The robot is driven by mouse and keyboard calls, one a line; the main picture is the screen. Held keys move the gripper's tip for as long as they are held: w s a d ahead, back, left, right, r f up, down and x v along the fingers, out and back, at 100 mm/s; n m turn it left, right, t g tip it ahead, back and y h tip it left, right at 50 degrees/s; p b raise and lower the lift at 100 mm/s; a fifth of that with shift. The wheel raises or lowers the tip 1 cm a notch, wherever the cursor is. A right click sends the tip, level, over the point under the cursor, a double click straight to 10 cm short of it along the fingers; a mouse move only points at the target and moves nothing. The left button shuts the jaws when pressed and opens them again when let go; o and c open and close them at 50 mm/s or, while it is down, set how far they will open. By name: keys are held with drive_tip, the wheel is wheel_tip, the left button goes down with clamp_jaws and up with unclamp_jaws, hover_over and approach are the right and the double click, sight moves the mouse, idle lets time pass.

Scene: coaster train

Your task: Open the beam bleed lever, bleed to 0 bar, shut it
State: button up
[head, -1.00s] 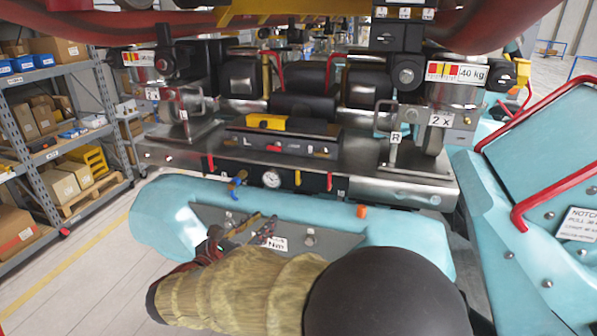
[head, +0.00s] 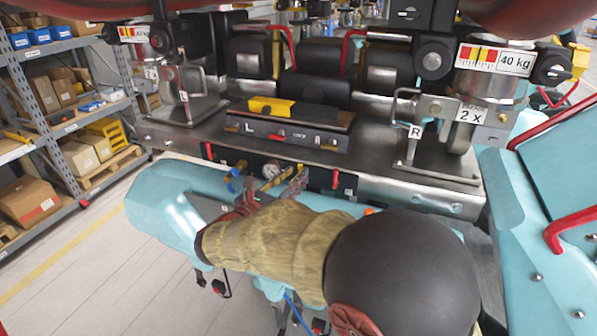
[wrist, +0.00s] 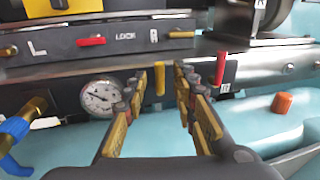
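A steel beam (head: 400,187) carries a row of small controls on its dark front face. A round white gauge (wrist: 100,97) sits there; it also shows in the head view (head: 271,170). Its needle is too small to read surely. A yellow lever (wrist: 160,79) hangs down right of the gauge, and a red lever (wrist: 220,70) farther right. Which one is the bleed lever is not labelled legibly. My gripper (wrist: 169,72) is open, with the yellow lever seen between its fingertips; I cannot tell whether they touch it. In the head view my gripper (head: 298,178) is at the beam front.
A brass valve with a blue handle (wrist: 17,132) sits left of the gauge. A panel marked L, LOCK and R (head: 288,132) is above. A turquoise body (head: 165,205) and an orange knob (wrist: 283,103) lie below. Shelves (head: 60,130) stand at left; floor there is clear.

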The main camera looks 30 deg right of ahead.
drive_tip(key=shift+x, duration=1.15)
drive_tip(key=shift+c, duration=1.1)
clamp_jaws()
